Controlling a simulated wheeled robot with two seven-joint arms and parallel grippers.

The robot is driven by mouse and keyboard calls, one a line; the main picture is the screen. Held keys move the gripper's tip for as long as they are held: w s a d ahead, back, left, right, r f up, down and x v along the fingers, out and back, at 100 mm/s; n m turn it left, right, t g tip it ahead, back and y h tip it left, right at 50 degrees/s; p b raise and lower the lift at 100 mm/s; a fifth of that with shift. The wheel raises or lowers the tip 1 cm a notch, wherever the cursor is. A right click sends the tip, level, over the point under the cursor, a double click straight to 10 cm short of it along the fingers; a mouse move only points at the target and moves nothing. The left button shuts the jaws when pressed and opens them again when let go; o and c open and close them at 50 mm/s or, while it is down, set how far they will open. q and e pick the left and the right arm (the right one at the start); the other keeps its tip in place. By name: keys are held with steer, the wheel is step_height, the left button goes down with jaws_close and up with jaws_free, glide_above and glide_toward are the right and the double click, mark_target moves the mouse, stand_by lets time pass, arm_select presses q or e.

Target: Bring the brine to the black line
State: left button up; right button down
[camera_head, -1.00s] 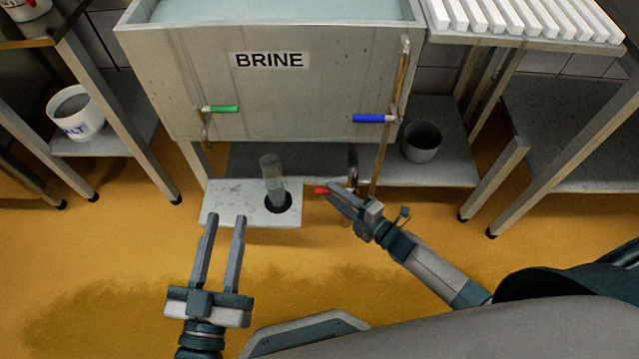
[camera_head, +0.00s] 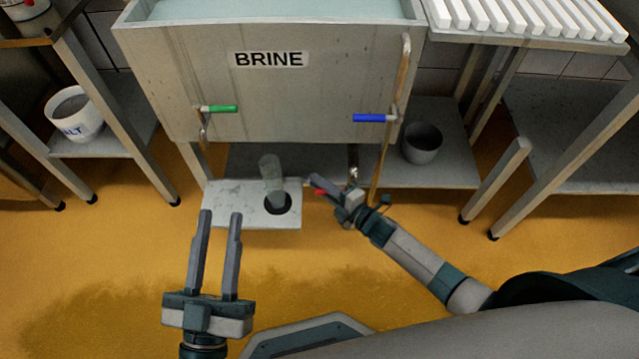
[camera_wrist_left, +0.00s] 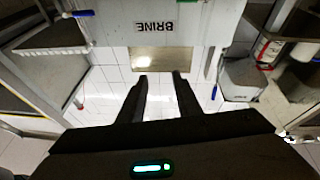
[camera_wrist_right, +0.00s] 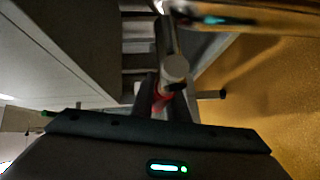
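The grey tank labelled BRINE (camera_head: 270,100) holds pale liquid (camera_head: 270,10) at the top edge of the head view. No black line can be made out. A green-handled valve (camera_head: 219,109) and a blue-handled valve (camera_head: 370,118) are on its front. A red handle (camera_head: 319,191) sits low beneath the tank, beside my right gripper (camera_head: 316,184). In the right wrist view the red handle (camera_wrist_right: 160,103) lies between the fingers; whether they grip it is unclear. My left gripper (camera_head: 220,214) is open and empty, in front of the low shelf.
A clear cylinder (camera_head: 270,175) stands by a dark hole in the pale low slab (camera_head: 230,205). A white salt bucket (camera_head: 76,118) is on the left shelf, a grey pot (camera_head: 421,142) on the right one. White slats (camera_head: 530,18) lie upper right. The floor in front is clear.

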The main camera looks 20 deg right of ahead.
arm_select(q)
steer(key=shift+w+f, duration=0.15)
